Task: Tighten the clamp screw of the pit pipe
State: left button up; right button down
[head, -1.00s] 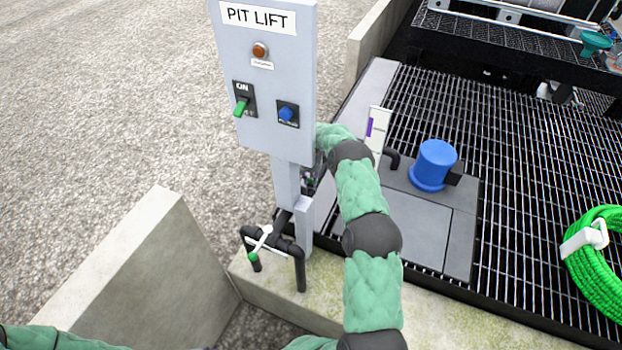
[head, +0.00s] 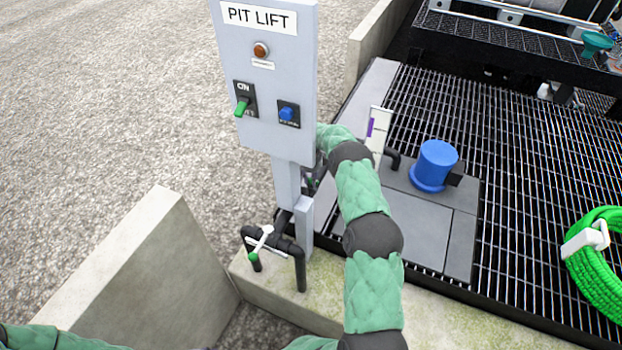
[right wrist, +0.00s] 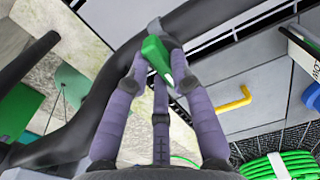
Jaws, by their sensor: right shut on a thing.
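In the right wrist view, a green screw handle (right wrist: 156,56) sits against the black pit pipe (right wrist: 90,112), which runs diagonally across the picture. The purple-grey fingers of my right gripper (right wrist: 160,72) are closed around the green handle. In the head view my right gripper (head: 311,184) is mostly hidden behind the post of the control panel, with only small parts showing. The clamp itself is largely covered by the fingers. My left arm shows only at the bottom left edge of the head view, and its gripper is out of the picture.
The PIT LIFT panel (head: 265,75) stands close to my right arm. A black pipe (head: 299,268) with a white lever is below it. A blue cylinder (head: 435,165) and a green hose coil (head: 597,262) are at the right. A concrete wall (head: 150,265) is at the left.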

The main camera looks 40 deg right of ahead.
aim_at(311, 180)
jog(key=c, duration=1.1)
grip_release()
jog(key=shift+o, duration=0.2)
notch_tip(311, 180, up, 12)
jog(key=shift+f, duration=0.1)
